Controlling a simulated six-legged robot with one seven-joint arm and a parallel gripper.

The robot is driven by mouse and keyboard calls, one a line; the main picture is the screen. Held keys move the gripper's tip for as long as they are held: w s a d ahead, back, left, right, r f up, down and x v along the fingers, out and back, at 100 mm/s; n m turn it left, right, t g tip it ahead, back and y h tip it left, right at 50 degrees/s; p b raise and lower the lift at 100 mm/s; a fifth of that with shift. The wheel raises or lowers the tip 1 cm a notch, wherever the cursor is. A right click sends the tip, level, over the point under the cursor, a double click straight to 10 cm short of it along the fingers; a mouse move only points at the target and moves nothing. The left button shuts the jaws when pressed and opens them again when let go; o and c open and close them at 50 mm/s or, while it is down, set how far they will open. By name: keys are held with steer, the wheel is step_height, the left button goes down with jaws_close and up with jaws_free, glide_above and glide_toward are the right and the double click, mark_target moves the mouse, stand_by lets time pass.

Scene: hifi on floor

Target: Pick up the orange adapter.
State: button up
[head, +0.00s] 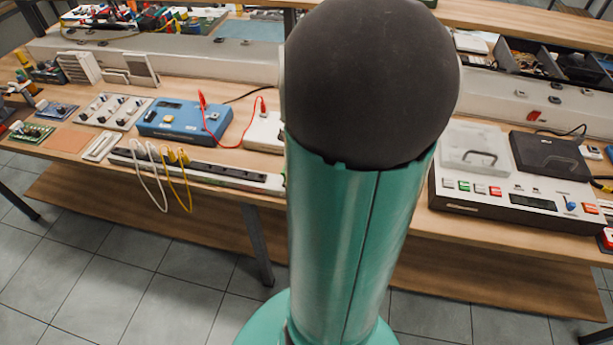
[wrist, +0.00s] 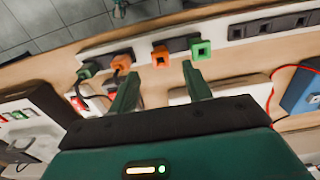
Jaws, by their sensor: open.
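In the wrist view an orange adapter (wrist: 160,56) sits on a power strip (wrist: 228,38), just beyond my gripper (wrist: 161,74) and in line with the gap between its fingertips. My gripper is open, its two green fingers apart with nothing between them. A second orange adapter (wrist: 122,64) sits to the left, beyond the left finger, with a dark cable near it. A green adapter (wrist: 197,50) stands beyond the right fingertip; I cannot tell whether they touch. In the head view my arm hides these adapters and my gripper.
Another green adapter (wrist: 88,70) sits at the strip's left end, with dark cables below. In the head view a blue instrument (head: 185,120) with a red lead stands left of my arm, and a white button panel (head: 510,200) right. Tiled floor (head: 120,255) lies in front.

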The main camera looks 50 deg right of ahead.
step_height(320, 180, down, 8)
steer(key=shift+r, duration=0.25)
steer(key=shift+c, duration=0.4)
steer(key=c, duration=0.9)
